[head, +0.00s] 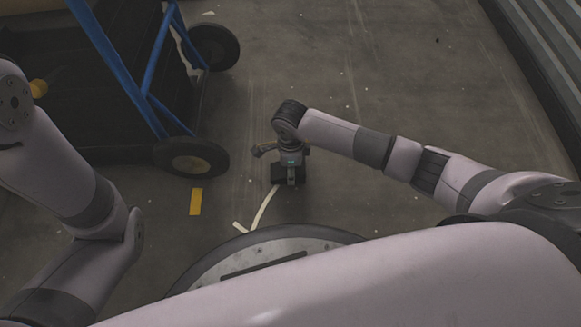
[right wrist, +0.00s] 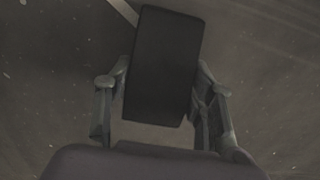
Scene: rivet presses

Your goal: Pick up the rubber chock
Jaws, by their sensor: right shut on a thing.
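The rubber chock is a dark, near-black block (right wrist: 163,65) in the right wrist view, standing out between the two fingers of my right gripper (right wrist: 160,108). The fingers are shut on it from both sides. In the head view my right gripper (head: 290,176) points down over the floor at the middle, and the dark chock shows only as a small dark patch there, partly hidden by the wrist. I cannot tell from these views how far it is above the floor. My left gripper is not in view; only links of my left arm show.
A cart with a blue frame (head: 105,50) and black wheels (head: 192,157) stands at upper left, near the gripper. A slatted metal structure (head: 548,55) runs along upper right. Floor between is clear.

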